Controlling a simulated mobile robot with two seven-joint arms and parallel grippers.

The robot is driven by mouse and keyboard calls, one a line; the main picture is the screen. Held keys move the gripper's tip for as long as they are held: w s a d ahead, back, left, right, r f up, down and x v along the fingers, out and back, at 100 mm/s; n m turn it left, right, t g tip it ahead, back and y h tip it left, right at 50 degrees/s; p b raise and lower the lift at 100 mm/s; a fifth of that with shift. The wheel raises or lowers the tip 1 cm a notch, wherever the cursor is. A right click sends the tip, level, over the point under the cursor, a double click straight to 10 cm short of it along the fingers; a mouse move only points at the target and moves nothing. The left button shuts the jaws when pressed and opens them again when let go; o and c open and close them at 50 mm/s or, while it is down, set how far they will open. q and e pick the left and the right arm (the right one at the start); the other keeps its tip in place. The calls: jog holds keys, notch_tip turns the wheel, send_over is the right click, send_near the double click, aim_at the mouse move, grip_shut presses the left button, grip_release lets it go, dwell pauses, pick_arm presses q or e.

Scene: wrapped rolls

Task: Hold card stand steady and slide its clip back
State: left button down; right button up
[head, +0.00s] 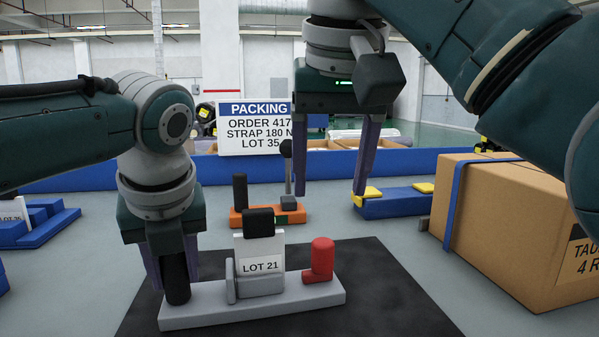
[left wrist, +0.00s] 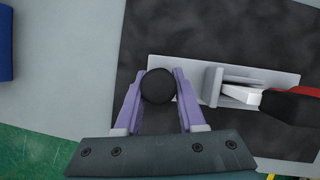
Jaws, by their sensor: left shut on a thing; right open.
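The card stand (head: 210,312) is a light grey bar on a black mat, with a black upright post (head: 177,279) at its left end. Mid-bar, a grey holder carries a white "LOT 21" card (head: 259,254) with a black block (head: 258,222) above it; a red knob (head: 321,258) stands at the right. I cannot tell which part is the clip. My left gripper (head: 176,287) is shut on the black post; the left wrist view shows the post (left wrist: 158,86) between its fingers. My right gripper (head: 331,192) is open and empty, above and behind the stand.
An orange stand (head: 244,217) and a blue stand with yellow pads (head: 398,205) sit behind. A cardboard box (head: 510,220) with a blue strap is at right. Blue pieces (head: 40,228) lie at left. A "PACKING" sign (head: 255,128) stands at the back. The mat (head: 390,300) is clear right of the stand.

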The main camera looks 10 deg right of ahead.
pick_arm(q)
jog(key=shift+c, duration=2.1)
grip_release()
jog(key=shift+r, duration=0.15)
